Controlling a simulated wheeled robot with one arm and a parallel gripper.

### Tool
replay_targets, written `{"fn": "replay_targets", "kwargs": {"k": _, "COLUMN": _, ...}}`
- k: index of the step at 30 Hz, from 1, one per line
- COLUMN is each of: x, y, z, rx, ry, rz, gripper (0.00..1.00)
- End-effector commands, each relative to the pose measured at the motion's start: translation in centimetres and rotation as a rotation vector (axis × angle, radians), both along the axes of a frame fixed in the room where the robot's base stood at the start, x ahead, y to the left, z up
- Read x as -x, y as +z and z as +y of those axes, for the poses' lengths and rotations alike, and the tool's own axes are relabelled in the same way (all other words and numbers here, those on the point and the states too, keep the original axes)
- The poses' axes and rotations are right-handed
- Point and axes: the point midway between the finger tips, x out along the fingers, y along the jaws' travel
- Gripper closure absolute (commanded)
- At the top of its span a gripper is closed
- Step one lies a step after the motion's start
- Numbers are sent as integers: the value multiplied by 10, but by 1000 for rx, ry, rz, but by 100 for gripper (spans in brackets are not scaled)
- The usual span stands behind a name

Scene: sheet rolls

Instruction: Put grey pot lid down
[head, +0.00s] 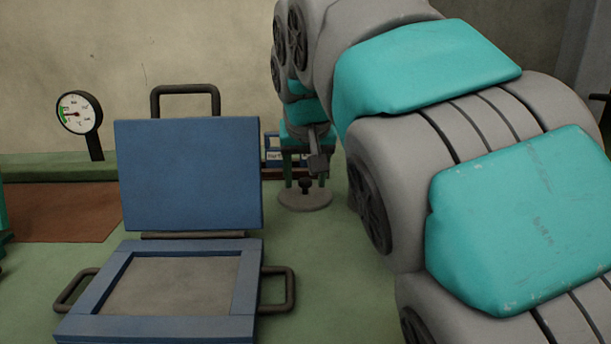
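The grey pot lid (305,200) is a flat round disc with a dark knob on top. It is level, over the green surface, in the middle of the head view. I cannot tell whether it rests on the surface or is just above it.
A blue hinged press (188,173) stands open at the left, with dark handles and a grey plate in its lower frame. A dial gauge (76,113) stands behind it. A blue box (271,155) is behind the lid. Green surface is clear between press and lid.

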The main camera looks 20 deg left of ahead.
Motion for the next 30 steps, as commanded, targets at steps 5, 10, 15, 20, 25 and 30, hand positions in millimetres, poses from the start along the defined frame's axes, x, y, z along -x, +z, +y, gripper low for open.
{"fn": "replay_targets", "kwargs": {"k": 5, "x": 0, "y": 0, "z": 0, "rx": 0, "ry": 0, "rz": 0, "gripper": 40}}
{"fn": "replay_targets", "kwargs": {"k": 10, "x": 1, "y": 5, "z": 0, "rx": -1, "ry": 0, "rz": 0, "gripper": 40}}
{"fn": "replay_targets", "kwargs": {"k": 15, "x": 11, "y": 26, "z": -6, "rx": -1, "ry": 0, "rz": -3, "gripper": 40}}
{"fn": "replay_targets", "kwargs": {"k": 20, "x": 23, "y": 52, "z": -13, "rx": -3, "ry": 1, "rz": -3, "gripper": 40}}
{"fn": "replay_targets", "kwargs": {"k": 25, "x": 35, "y": 77, "z": -19, "rx": -4, "ry": 0, "rz": -3, "gripper": 40}}
{"fn": "replay_targets", "kwargs": {"k": 30, "x": 45, "y": 95, "z": -25, "rx": -3, "ry": 0, "rz": -3, "gripper": 40}}
